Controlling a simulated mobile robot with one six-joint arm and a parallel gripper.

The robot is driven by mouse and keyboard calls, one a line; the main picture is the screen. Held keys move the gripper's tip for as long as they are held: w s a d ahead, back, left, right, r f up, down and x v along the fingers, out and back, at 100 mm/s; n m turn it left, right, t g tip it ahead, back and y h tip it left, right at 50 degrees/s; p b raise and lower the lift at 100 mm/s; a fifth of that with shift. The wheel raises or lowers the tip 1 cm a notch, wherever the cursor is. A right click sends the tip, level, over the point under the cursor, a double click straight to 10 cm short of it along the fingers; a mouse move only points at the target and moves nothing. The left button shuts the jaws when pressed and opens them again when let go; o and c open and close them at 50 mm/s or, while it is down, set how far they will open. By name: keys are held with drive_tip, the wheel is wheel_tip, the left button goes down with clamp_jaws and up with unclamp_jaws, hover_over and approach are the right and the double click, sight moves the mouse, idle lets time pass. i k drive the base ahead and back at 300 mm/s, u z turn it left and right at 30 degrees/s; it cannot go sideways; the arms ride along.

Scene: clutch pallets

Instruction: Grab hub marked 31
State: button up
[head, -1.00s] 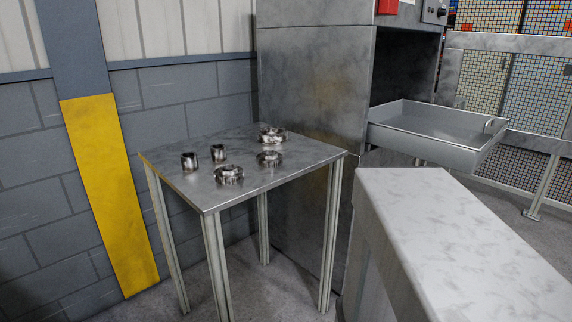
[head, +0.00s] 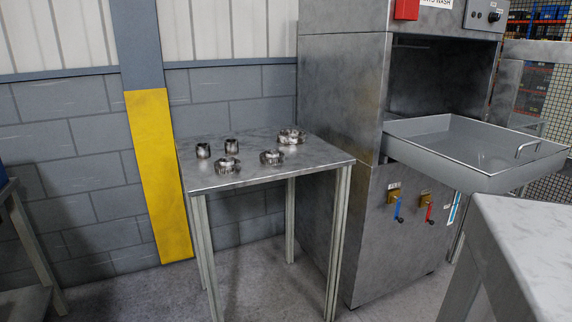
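Several metal parts stand on a small steel table (head: 240,180) in the head view. Two are short cylinders near the back left: one (head: 203,150) at the far left and one (head: 231,145) just right of it. A toothed ring-like part (head: 227,165) sits near the front, another (head: 271,157) sits right of it, and a larger ring (head: 291,136) lies at the back right. No marking is legible, so I cannot tell which is hub 31. My gripper is not in view.
A grey steel washing cabinet (head: 345,110) stands right of the table, with an open tray (head: 470,150) sticking out and valves below. A pale bench (head: 530,235) fills the lower right. A yellow-painted post (head: 160,175) is behind left. Floor in front of the table is clear.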

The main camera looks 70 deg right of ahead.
sight(270, 156)
drive_tip(key=u, duration=0.1)
drive_tip(key=k, duration=1.5)
drive_tip(key=z, duration=0.1)
drive_tip(key=i, duration=0.9)
drive_tip(key=u, duration=0.1)
